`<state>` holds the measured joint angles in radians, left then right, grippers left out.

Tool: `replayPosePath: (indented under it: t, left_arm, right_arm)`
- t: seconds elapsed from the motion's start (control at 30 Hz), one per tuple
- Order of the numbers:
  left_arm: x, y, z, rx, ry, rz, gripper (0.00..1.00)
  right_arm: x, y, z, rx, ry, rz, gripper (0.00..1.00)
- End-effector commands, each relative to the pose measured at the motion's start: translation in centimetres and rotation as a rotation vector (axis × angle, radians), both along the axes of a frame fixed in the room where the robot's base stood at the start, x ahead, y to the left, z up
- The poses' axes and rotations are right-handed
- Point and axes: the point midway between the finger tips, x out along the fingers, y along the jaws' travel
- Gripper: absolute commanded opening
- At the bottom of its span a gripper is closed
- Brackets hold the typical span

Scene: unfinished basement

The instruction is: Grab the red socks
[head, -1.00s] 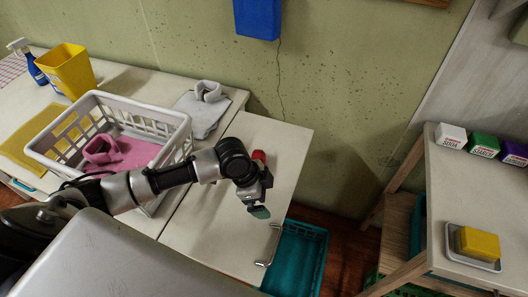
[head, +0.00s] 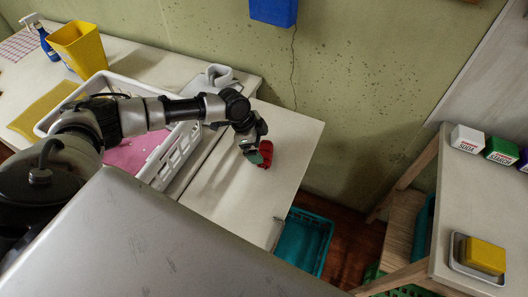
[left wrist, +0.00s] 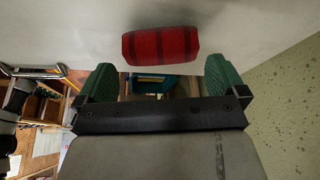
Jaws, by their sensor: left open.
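The red socks (head: 266,153) are a small rolled bundle with darker stripes, lying on the white tabletop (head: 240,195). In the left wrist view the bundle (left wrist: 160,45) sits just beyond the fingertips, roughly centred between them. My left gripper (head: 257,156) is right at the socks in the head view, its near finger overlapping their left side. In the left wrist view its two green fingers (left wrist: 160,80) are wide apart with nothing between them. My right gripper is not in view.
A white laundry basket (head: 185,150) holding pink cloth stands left of the socks, partly behind my arm. A teal crate (head: 305,240) is on the floor to the right. The tabletop around the socks is clear.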

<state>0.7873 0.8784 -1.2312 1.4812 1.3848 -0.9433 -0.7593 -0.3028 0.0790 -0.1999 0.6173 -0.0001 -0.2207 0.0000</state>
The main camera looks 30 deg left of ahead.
Motion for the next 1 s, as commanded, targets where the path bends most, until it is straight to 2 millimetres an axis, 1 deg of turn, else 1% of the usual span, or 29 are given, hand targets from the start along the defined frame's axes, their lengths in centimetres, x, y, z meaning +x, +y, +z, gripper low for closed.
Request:
replayPosePath:
  t: [0.03,0.1,0.23,0.33,0.5,0.57,0.6,0.73,1.0]
  left_arm:
    - [0.2,-0.5,-0.4,-0.001,0.003,-0.001,1.00]
    - [0.4,-0.9,-1.5,0.000,0.002,0.000,1.00]
    - [0.6,-1.3,-3.0,-0.001,0.002,0.001,1.00]
    - [0.6,-1.4,-3.4,-0.001,0.002,0.001,1.00]
    - [0.6,-1.4,-3.4,-0.001,0.002,0.001,1.00]
    - [0.6,-1.4,-3.4,-0.001,0.002,0.001,0.92]
    - [0.6,-1.4,-3.4,-0.001,0.002,0.001,0.86]
    - [0.6,-1.4,-3.4,-0.001,0.002,0.001,0.67]
    - [0.6,-1.4,-3.3,-0.001,0.000,0.001,0.66]
  right_arm:
    - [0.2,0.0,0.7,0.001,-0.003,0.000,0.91]
    - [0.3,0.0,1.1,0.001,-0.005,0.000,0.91]
    - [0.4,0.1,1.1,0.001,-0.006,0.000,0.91]
    - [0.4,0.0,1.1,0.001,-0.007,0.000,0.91]
    - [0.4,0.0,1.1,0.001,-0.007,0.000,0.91]
    - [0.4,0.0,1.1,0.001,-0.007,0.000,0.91]
    - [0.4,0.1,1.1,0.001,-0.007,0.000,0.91]
    - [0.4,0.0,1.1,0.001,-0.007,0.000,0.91]
    - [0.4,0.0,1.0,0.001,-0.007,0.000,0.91]
